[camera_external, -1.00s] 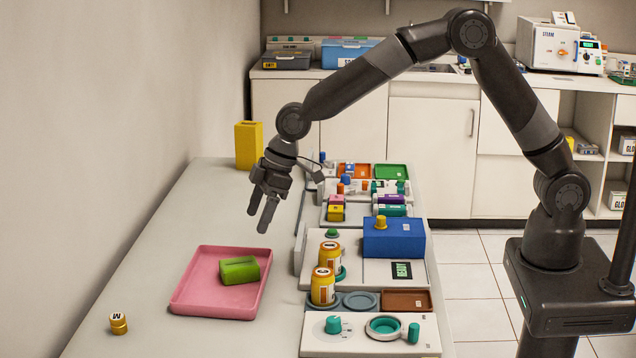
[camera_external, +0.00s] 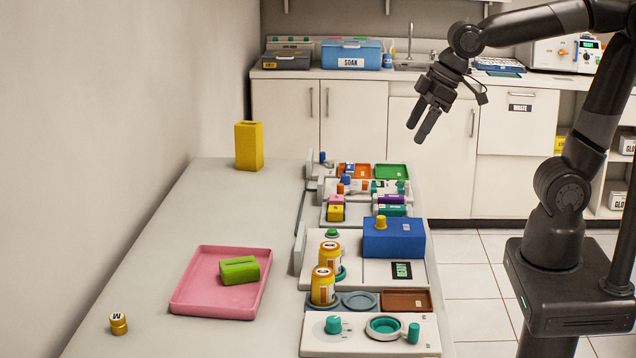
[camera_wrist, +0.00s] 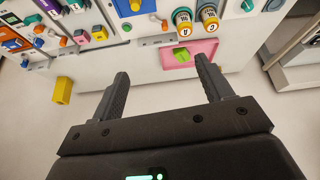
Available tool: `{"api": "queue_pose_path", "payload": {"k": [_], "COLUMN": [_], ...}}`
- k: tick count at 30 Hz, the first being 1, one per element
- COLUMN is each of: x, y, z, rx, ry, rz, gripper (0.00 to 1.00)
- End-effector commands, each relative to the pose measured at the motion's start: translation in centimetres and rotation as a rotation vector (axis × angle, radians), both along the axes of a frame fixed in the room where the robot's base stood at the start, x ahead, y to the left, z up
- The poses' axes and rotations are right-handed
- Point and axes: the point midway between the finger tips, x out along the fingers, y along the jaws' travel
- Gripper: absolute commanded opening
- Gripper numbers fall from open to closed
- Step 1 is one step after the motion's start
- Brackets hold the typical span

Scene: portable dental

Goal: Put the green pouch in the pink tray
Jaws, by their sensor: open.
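The green pouch (camera_external: 239,270) lies inside the pink tray (camera_external: 213,312) on the left part of the bench. In the wrist view the pouch (camera_wrist: 182,55) and the pink tray (camera_wrist: 205,49) show small and far off, beyond my fingertips. My gripper (camera_external: 423,127) is open and empty. It is raised high to the right, well away from the tray and apart from everything on the bench. Both fingers of my gripper (camera_wrist: 162,68) show spread in the wrist view with nothing between them.
A blue box (camera_external: 394,240), yellow-orange jars (camera_external: 323,287) and several small modules stand along the bench's right side. A yellow container (camera_external: 249,146) stands at the back left. A small gold cylinder (camera_external: 118,323) sits at the front left. The bench between tray and yellow container is clear.

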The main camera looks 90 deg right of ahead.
Motion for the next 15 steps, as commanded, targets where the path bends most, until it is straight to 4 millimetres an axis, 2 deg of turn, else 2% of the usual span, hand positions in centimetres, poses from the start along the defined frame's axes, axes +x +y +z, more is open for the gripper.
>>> {"api": "queue_pose_path", "payload": {"k": [1,6,10,15], "x": [-2.0,-7.1,-9.5,-10.7], "y": [-0.2,-0.9,-1.2,-1.3], "z": [0.1,-0.8,-1.6,-2.1], "rx": [0.004,0.020,0.029,0.035], "ry": [-0.011,-0.024,-0.028,-0.030], "rz": [-0.015,-0.063,-0.087,-0.099], "gripper": [0.72,0.72,0.72,0.72]}}
